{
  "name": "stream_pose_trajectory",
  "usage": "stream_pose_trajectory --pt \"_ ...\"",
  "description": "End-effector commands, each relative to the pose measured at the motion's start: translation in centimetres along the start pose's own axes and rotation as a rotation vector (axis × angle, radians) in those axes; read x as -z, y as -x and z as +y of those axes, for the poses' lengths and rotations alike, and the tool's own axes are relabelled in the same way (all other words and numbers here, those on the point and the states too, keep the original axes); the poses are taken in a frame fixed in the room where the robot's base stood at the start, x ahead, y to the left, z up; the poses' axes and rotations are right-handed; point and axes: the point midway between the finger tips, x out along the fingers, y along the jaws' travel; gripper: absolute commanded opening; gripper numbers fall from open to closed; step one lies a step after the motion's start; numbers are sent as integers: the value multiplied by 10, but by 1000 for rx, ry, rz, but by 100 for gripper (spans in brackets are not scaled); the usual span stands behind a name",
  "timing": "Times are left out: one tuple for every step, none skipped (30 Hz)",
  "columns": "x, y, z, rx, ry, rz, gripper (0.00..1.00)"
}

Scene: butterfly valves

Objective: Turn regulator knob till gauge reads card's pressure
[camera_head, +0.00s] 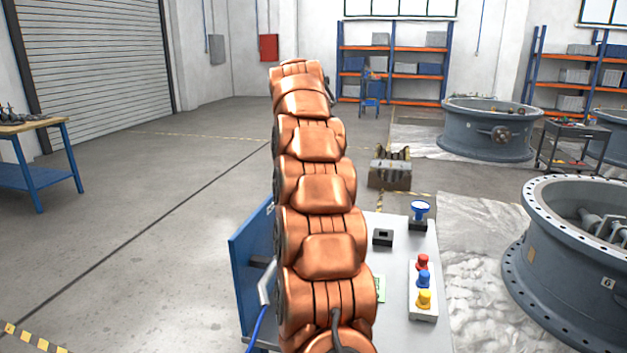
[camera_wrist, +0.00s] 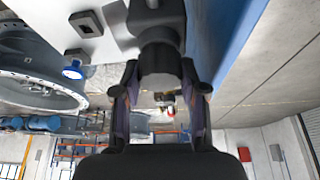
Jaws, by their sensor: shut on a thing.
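In the wrist view, which is upside down, my gripper (camera_wrist: 160,78) has its two fingers closed on the sides of a dark round regulator knob (camera_wrist: 160,58). The dark regulator body (camera_wrist: 152,18) adjoins the knob, beside a blue panel (camera_wrist: 228,35). In the head view my copper arm covers the gripper, the knob and the regulator. A small green-and-white card (camera_head: 380,288) shows partly behind my arm; its writing is too small to read. I see no gauge face in either view.
The light bench top (camera_head: 400,245) holds a black square block (camera_head: 383,237), a blue-topped item (camera_head: 420,210) and a tray with red, yellow and blue knobs (camera_head: 424,285). A large flanged valve (camera_head: 570,240) stands at right. The floor at left is open.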

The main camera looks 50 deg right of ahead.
Motion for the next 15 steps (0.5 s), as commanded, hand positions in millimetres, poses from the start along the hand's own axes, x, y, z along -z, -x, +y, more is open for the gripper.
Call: stream_pose_trajectory --pt "0 -3 -1 -16 -38 2 7" --pt "0 -3 0 -26 -60 0 7" --pt "0 -2 0 -37 -89 1 7" --pt "1 -1 0 -44 -108 3 7" --pt "1 0 0 -50 -126 3 7" --pt "1 0 0 -59 -147 3 7" --pt "1 -1 0 -66 -162 2 7" --pt "1 -1 0 -73 -176 0 7" --pt "1 -1 1 -81 -194 0 7" --pt "1 -1 1 -86 -206 0 7" --pt "1 -1 0 -90 -218 1 7" --pt "1 -1 0 -95 -232 2 7" --pt "1 -1 0 -100 -242 2 7" --pt "1 -1 0 -104 -251 2 7" --pt "1 -1 0 -110 -263 1 7"
